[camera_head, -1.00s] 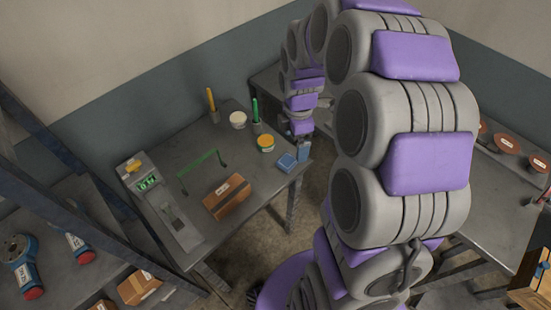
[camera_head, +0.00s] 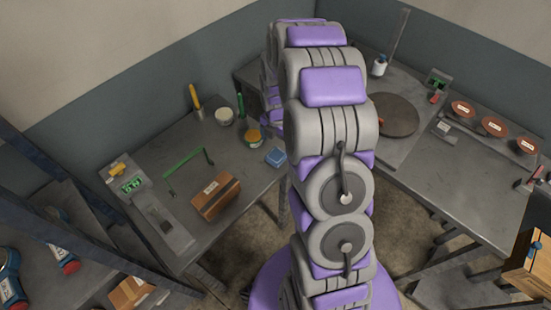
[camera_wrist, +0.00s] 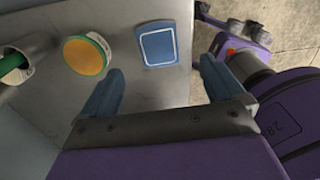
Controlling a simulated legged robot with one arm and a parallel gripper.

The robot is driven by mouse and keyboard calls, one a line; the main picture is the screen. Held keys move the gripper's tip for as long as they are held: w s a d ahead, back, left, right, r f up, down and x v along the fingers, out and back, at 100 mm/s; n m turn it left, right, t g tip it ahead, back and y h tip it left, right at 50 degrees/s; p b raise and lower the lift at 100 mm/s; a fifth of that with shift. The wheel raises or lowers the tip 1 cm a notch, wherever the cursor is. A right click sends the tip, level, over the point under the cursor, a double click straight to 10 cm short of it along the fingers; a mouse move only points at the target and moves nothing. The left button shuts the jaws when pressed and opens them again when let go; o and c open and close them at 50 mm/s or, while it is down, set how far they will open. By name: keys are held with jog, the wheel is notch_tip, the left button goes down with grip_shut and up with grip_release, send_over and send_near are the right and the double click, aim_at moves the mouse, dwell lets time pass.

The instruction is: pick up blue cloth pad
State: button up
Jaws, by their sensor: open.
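The blue cloth pad (camera_head: 275,156) lies flat near the right front edge of the grey left table. In the wrist view the blue pad (camera_wrist: 158,46) is a rounded square with a pale border line, ahead of the fingers and between their lines. My gripper (camera_wrist: 158,85) is open and empty, its two blue fingers spread apart and short of the pad. In the head view my gripper is hidden behind my arm.
An orange-and-green round container (camera_wrist: 85,56) lies left of the pad; it also shows in the head view (camera_head: 253,138). A cardboard box (camera_head: 215,195), a green handle (camera_head: 188,172) and a white tub (camera_head: 224,116) share the left table (camera_head: 150,150). The floor (camera_wrist: 285,25) shows beyond the table edge.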

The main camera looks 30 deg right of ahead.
aim_at(276, 155)
jog(key=f, duration=0.3)
jog(key=shift+d+f+b, duration=0.1)
jog(key=shift+d+b, duration=0.1)
jog(key=shift+b, duration=0.1)
jog(key=f, duration=0.1)
jog(key=f+b, duration=0.1)
jog(key=f, duration=0.2)
jog(key=shift+w+a+f+b, duration=0.1)
jog(key=shift+a+f+b, duration=0.15)
jog(key=shift+f+b, duration=0.15)
jog(key=c, duration=1.2)
jog(key=shift+r, duration=0.1)
